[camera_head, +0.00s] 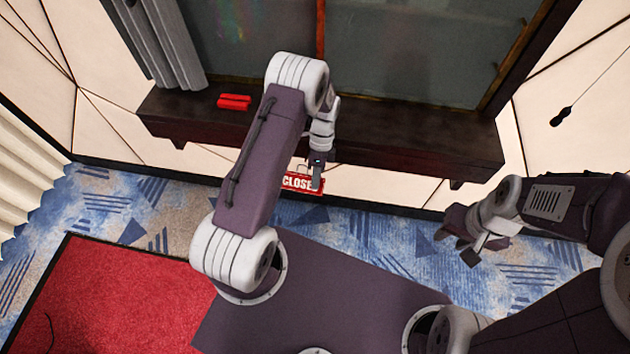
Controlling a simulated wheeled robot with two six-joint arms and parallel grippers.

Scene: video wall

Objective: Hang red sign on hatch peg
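The red sign (295,183) with white lettering that reads "CLOSE" and is cut off at the right is upright below the front edge of the dark ledge. A thin hanger loop shows just above it. My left gripper (317,181) is at the sign's right part, covers its last letter and looks shut on it. The hatch peg cannot be made out; the arm and gripper hide part of the ledge front. My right gripper (456,246) is empty, with its fingers apart, above the carpet at the right.
The dark wooden ledge (420,143) runs under a large window hatch (410,50). A small red object (233,102) lies on the ledge's left part. A grey curtain (165,45) hangs at the left. A black item (561,117) hangs by a cord on the right wall. A red mat (120,300) covers the lower-left floor.

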